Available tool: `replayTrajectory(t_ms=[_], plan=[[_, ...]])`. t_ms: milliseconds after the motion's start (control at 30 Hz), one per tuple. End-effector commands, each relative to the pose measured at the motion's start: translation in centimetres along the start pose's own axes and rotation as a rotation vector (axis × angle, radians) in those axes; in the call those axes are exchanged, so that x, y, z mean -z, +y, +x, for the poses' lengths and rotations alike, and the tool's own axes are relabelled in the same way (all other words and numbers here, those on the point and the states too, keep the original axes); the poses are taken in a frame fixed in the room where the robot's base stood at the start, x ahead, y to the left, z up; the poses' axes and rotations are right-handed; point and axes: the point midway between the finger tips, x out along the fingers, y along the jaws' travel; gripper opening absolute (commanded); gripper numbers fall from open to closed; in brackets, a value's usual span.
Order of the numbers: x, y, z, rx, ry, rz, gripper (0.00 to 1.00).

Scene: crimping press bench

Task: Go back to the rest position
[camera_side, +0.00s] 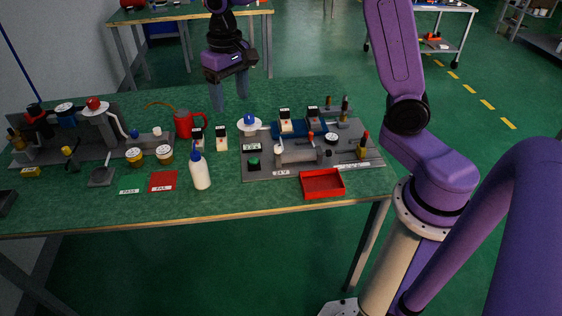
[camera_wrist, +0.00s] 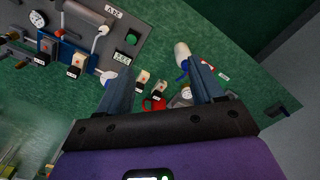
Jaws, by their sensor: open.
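My gripper (camera_side: 230,102) hangs over the back middle of the green bench (camera_side: 225,203), fingers pointing down, open with nothing between them. In the wrist view its two fingers (camera_wrist: 163,68) are spread wide apart. The red mug (camera_side: 183,123) stands in front and to the left of it in the side view; it also shows between the fingers in the wrist view (camera_wrist: 153,104). A round white dial with a blue part (camera_side: 249,125) is near, below and right of the gripper. My gripper appears to touch nothing.
A grey fixture plate (camera_side: 264,175) with levers and a gauge is at the right, with a red tray (camera_side: 322,184) in front. A white bottle with a blue tip (camera_side: 200,172) stands near the front. Several tools and a fixture (camera_side: 75,143) fill the left. The back edge is mostly clear.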

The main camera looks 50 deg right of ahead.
Motion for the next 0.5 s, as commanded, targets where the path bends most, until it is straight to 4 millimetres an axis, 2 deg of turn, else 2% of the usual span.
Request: replayTrajectory(t_ms=[33,233,367,500], plan=[[-2.0,-0.6,-0.3,0.002,0.003,-0.07,0.67],[-9.3,-1.9,-0.5,0.006,0.004,-0.338,0.67],[-14.1,-1.8,-0.4,0.009,0.006,-0.513,0.67],[-19.2,-0.9,0.0,0.012,0.009,-0.701,0.67]])
